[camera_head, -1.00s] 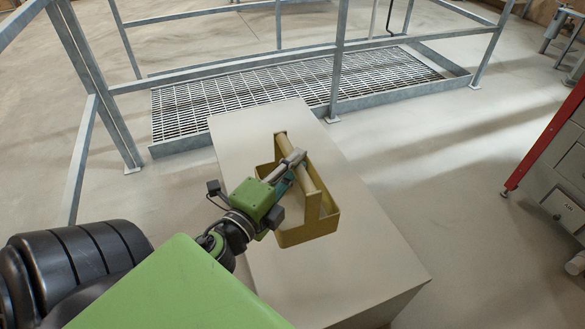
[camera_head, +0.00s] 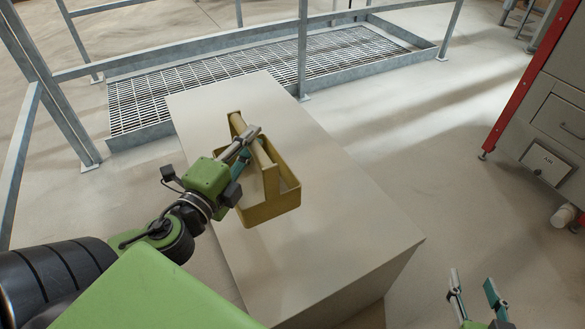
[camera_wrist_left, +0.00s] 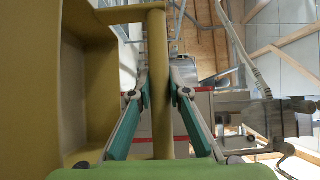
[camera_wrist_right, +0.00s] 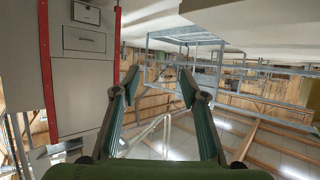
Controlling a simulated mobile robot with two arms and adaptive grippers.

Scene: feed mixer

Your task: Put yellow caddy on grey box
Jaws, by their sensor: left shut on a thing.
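The yellow caddy (camera_head: 268,211) is an open tray with a round handle bar, over the top of the grey box (camera_head: 330,235) in the head view. I cannot tell whether its base touches the box top. My left gripper (camera_head: 250,145) is shut on the caddy's handle, and the left wrist view shows the handle bar (camera_wrist_left: 158,90) between its fingers. My right gripper (camera_head: 475,290) is open and empty, low at the right of the head view, away from the box. In the right wrist view its fingers (camera_wrist_right: 158,85) are spread apart.
A metal grating platform (camera_head: 250,75) with grey railings stands behind the box. A grey cabinet (camera_head: 545,130) with a red edge is at the right. The floor (camera_head: 430,150) between box and cabinet is clear.

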